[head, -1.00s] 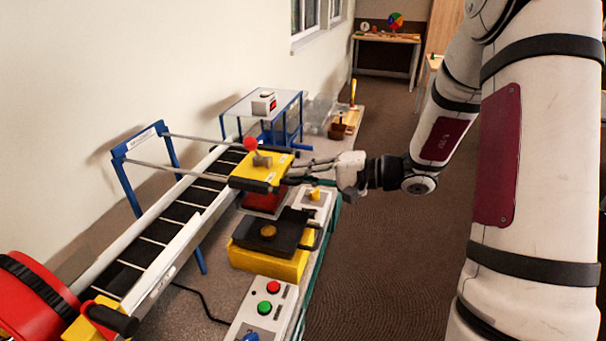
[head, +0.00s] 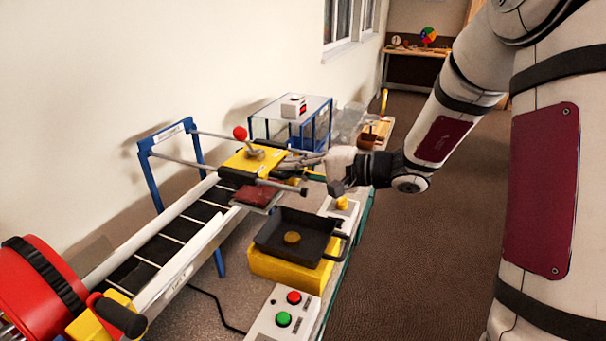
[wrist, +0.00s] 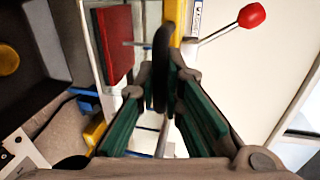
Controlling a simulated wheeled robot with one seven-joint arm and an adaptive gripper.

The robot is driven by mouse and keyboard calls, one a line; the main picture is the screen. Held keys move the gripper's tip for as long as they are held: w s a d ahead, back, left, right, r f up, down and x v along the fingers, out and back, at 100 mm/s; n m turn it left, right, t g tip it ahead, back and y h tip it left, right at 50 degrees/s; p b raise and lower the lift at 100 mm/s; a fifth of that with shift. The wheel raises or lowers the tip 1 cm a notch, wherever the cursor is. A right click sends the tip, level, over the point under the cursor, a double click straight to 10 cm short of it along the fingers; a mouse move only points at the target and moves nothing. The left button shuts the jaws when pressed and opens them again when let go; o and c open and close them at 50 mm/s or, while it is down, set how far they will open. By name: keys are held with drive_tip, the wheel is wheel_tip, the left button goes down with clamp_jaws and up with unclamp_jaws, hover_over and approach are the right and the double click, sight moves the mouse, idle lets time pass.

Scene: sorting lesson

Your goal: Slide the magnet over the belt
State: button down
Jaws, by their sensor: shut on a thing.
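The magnet is a dark red block (head: 257,194) with a pale plate edge, hanging under a yellow carriage (head: 236,160). The carriage rides on two metal rails and carries a lever with a red ball knob (head: 240,133). It sits over the right edge of the slatted belt (head: 150,240). My gripper (head: 303,163) is at the carriage's right side. In the wrist view its green-padded fingers are shut on the carriage's black handle (wrist: 161,70). The red magnet (wrist: 112,45) and yellow carriage (wrist: 173,25) show beyond them. The exact grip is partly hidden in the head view.
A black pan (head: 270,238) with a brass disc stands on a yellow block (head: 290,269), right of the belt. A button box (head: 283,313) is in front. A red drum (head: 35,290) is at the belt's near end. A blue-legged clear stand (head: 310,105) is behind.

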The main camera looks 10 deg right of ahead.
drive_tip(key=c, duration=1.7)
unclamp_jaws()
drive_tip(key=v, duration=1.2)
